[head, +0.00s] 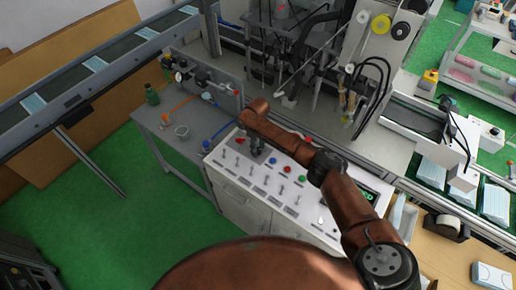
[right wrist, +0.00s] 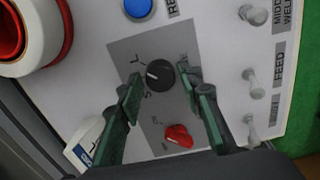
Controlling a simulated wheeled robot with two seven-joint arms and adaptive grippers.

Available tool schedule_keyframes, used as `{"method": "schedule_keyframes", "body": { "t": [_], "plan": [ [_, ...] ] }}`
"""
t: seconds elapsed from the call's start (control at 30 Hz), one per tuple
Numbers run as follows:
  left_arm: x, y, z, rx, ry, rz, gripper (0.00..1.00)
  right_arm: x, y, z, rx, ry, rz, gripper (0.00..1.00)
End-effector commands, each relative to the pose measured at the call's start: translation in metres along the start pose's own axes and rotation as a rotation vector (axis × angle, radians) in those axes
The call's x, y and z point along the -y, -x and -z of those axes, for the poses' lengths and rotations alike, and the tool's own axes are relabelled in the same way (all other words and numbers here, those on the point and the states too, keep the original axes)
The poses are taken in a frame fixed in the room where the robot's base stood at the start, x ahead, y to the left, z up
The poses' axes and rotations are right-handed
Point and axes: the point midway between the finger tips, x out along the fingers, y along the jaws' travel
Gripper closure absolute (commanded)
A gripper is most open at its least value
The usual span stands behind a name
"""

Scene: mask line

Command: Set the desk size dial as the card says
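The black dial (right wrist: 160,75) sits on a grey plate of the white control panel (head: 268,190). Its white mark points left in the right wrist view, between the letters S and L; any letter there is hidden by a finger. My right gripper (right wrist: 162,82) is open, its green fingertips on either side of the dial with visible gaps. In the head view the right gripper (head: 250,145) is over the panel's upper part and the dial is not clear. I cannot identify the instruction card. My left gripper is not in view.
A red knob (right wrist: 178,137) is below the dial, and a blue button (right wrist: 138,8) above it. Metal toggle switches (right wrist: 252,75) line the right side. A large red-and-white part (right wrist: 25,35) is at the upper left. A green-lit display (head: 370,195) is on the panel.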

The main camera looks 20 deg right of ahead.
Motion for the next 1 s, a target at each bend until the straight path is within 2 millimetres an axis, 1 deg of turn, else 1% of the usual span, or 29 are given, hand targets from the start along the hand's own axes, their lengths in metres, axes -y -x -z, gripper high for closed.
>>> {"method": "schedule_keyframes", "body": {
  "t": [0.03,0.1,0.13,0.37,0.47,0.57,0.9,1.0],
  "plan": [
    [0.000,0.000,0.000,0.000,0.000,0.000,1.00,0.000,0.000,0.000,0.000,0.000,0.000,0.61],
    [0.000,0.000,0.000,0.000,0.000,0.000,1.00,0.000,0.000,0.000,0.001,0.001,0.000,0.56],
    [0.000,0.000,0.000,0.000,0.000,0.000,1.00,0.000,0.000,0.000,0.001,0.001,0.000,0.56],
    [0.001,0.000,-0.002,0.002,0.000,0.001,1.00,0.000,0.000,-0.001,0.001,0.001,0.000,0.56],
    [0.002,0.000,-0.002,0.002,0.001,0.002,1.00,0.000,0.004,0.000,0.000,0.001,0.000,0.56],
    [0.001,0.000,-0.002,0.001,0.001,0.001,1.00,0.000,0.017,0.000,-0.001,0.001,0.000,0.56],
    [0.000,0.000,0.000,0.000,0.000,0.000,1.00,-0.001,0.086,0.000,-0.001,0.001,0.000,0.56],
    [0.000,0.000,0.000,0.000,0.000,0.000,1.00,0.000,0.102,0.000,-0.001,0.002,0.000,0.56]
  ]
}}
